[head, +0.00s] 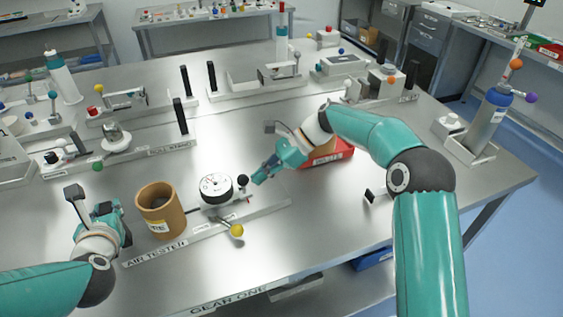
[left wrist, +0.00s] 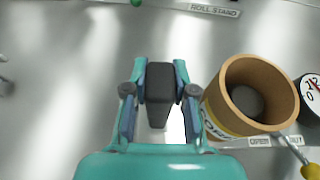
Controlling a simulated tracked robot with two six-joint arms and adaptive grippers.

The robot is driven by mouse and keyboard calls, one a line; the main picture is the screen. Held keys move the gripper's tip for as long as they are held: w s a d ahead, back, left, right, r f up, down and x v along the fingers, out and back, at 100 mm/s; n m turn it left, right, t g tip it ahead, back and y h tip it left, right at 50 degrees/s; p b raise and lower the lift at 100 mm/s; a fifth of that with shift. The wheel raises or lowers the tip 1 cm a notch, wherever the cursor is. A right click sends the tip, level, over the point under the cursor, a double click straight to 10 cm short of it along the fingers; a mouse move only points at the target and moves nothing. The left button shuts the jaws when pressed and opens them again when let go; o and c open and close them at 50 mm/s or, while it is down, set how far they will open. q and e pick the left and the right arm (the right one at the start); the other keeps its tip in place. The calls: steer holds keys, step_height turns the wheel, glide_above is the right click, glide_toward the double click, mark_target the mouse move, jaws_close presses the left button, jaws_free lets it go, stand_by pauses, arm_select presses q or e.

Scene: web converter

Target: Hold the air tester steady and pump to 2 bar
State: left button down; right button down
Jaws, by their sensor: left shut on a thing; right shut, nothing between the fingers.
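The air tester has a round white gauge (head: 215,187) with a black rim, a black knob (head: 242,180) at its right and a yellow ball (head: 237,230) in front. A brown cardboard core (head: 160,212) stands at its left end; it also shows in the left wrist view (left wrist: 218,100). The gauge reading is too small to tell. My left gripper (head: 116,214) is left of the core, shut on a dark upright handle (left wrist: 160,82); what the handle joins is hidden. My right gripper (head: 259,178) is shut and empty, just right of the black knob; I cannot tell whether they touch.
A red box (head: 335,154) sits behind my right forearm. Other stands with upright black handles (head: 180,115) line the back and left of the bench. The bench centre is clear.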

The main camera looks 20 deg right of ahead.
steer(key=d, duration=0.2)
steer(key=d+f, duration=0.1)
steer(key=d, duration=0.1)
steer(key=shift+s, duration=0.2)
steer(key=v, duration=0.9)
steer(key=shift+d+r, duration=0.15)
steer(key=shift+r, duration=0.3)
steer(key=c, duration=1.4)
jaws_free()
steer(key=shift+f, duration=0.1)
steer(key=o, duration=0.6)
steer(key=d+f+h, duration=0.1)
steer(key=d+f+n+h, duration=0.1)
steer(key=d+f+h, duration=0.1)
steer(key=shift+s+n, duration=0.3)
steer(key=n+h, duration=0.6)
steer(key=n, duration=0.1)
glide_toward(244, 176)
steer(key=shift+t, duration=0.4)
steer(key=f, duration=0.6)
steer(key=a+f, duration=0.1)
steer(key=f, duration=0.3)
steer(key=shift+w, duration=0.35)
